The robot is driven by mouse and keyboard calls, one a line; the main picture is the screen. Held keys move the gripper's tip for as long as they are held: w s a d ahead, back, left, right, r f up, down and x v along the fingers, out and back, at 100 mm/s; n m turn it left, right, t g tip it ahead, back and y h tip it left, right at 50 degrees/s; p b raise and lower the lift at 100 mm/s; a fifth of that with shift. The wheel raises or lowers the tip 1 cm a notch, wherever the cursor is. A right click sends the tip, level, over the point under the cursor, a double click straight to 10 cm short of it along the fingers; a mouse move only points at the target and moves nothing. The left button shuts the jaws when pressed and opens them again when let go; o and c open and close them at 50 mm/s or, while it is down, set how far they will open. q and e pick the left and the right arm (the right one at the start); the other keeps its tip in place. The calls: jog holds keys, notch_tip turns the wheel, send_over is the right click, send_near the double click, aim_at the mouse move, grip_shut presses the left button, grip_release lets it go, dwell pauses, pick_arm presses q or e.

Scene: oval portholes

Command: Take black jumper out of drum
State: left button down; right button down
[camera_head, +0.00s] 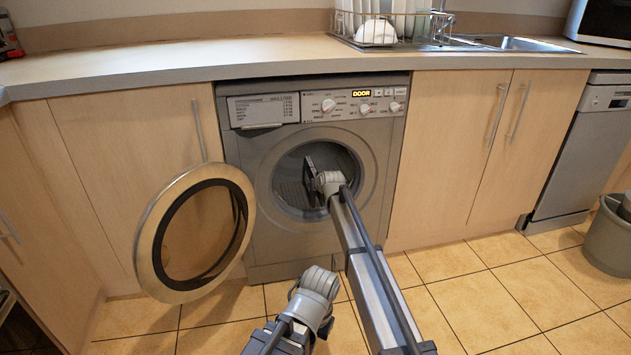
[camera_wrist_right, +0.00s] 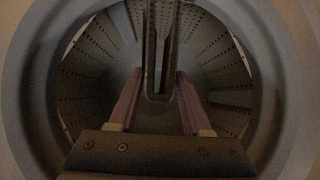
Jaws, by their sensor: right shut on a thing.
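The washing machine (camera_head: 315,238) has its round door (camera_head: 146,238) swung open to the left. My right arm reaches into the drum (camera_head: 345,162), and the right gripper (camera_head: 312,180) is inside the opening. In the right wrist view its two fingers (camera_wrist_right: 158,78) stand a little apart, pointing into the perforated drum (camera_wrist_right: 220,65). A dark, narrow, U-shaped thing (camera_wrist_right: 158,98) lies between them, and the gripper is shut on it. I take it for the black jumper, but the dim picture shows no cloth detail. My left gripper is out of view; only part of that arm shows.
The drum's round rim (camera_wrist_right: 38,90) surrounds the right gripper closely. A worktop (camera_head: 200,58) runs above the machine, and cupboards (camera_head: 455,150) flank it. A grey-green bin (camera_head: 608,243) stands far right. The tiled floor (camera_head: 480,300) is clear at front right.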

jog(key=s+d, duration=0.4)
jog(key=s, duration=0.9)
jog(key=s+d, duration=0.5)
jog(key=s, duration=0.9)
jog(key=shift+s, duration=0.2)
